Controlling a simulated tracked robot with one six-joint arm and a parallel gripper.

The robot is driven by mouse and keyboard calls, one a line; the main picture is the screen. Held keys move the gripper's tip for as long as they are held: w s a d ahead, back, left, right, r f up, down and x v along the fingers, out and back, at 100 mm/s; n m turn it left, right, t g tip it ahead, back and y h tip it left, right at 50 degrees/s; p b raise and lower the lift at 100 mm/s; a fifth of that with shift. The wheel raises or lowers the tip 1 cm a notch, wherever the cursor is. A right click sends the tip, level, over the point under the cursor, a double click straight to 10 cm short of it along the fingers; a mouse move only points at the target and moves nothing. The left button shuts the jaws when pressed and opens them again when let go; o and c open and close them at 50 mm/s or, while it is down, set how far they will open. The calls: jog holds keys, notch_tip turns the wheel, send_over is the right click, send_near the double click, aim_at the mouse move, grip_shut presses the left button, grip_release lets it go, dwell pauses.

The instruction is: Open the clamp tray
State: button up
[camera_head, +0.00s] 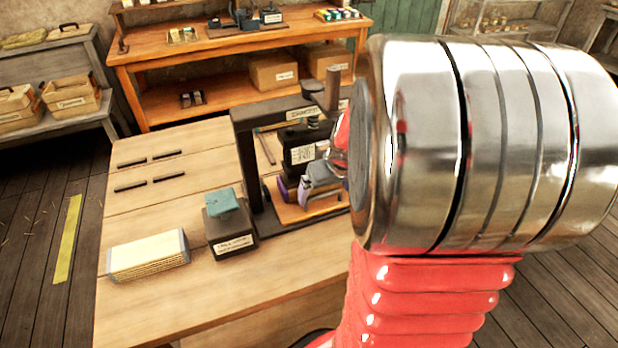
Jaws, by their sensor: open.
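The press has a dark frame (243,165) and stands at the back right of the wooden table. An orange-brown tray (288,213) lies at the foot of the press, with a purple piece and a grey bracket-like part at its edge; I take this to be the clamp tray. A black block with a white label (300,155) sits above the tray. My gripper (322,180) is partly in view in front of the press, beside the tray, and looks grey and open. Whether it touches the tray cannot be told. My large chrome and red arm hides the right side of the press.
A black box with a teal pad (222,200) stands left of the press. A pale stack of sheets (148,256) lies at the table's front left. The table's (140,215) left part is mostly clear. An orange bench (200,60) with boxes stands behind.

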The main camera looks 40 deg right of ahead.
jog(key=shift+w+f, duration=0.15)
jog(key=shift+f, duration=0.2)
jog(key=c, duration=1.4)
